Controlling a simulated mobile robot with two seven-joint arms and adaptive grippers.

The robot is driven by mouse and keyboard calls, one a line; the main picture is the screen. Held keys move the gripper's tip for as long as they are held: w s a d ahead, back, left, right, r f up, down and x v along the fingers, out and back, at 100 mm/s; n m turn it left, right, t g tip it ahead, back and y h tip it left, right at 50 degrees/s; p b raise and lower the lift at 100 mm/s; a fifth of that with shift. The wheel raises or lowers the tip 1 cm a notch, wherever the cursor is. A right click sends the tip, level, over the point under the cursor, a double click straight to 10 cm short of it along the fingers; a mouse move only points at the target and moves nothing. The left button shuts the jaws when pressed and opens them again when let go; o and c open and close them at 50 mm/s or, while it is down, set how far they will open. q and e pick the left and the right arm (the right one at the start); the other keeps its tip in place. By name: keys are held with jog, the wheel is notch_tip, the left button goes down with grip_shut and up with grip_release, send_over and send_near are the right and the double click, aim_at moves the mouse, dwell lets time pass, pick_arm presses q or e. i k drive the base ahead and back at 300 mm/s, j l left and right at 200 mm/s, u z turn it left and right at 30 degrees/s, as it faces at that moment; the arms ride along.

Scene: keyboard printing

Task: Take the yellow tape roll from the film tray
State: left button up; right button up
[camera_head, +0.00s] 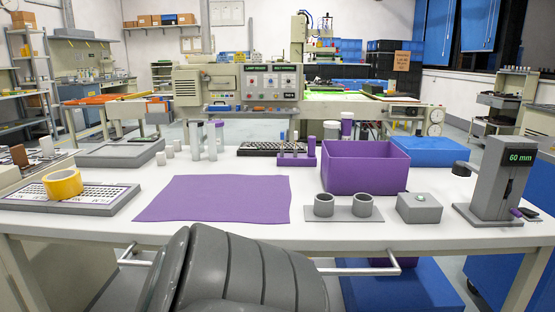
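A yellow tape roll (65,189) sits at the left end of the white table. It rests on a low grey tray (108,205) with a pale, perforated-looking top, which appears to be the film tray. The roll's open ring faces up, and its near side shows clearly. Neither my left gripper nor my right gripper shows in the head view, and nothing is touching the roll.
A purple mat (215,198) lies right of the tray on the white table (300,224). A purple bin (365,172), two grey cups on a plate (352,213), a grey button box (419,208) and a "60 mm" device (492,183) stand further right.

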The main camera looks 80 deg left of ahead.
aim_at(61, 185)
jog(key=u, duration=3.85)
jog(key=z, duration=1.3)
jog(key=k+j+z, duration=0.4)
jog(key=k+j, duration=0.2)
jog(key=k, duration=0.1)
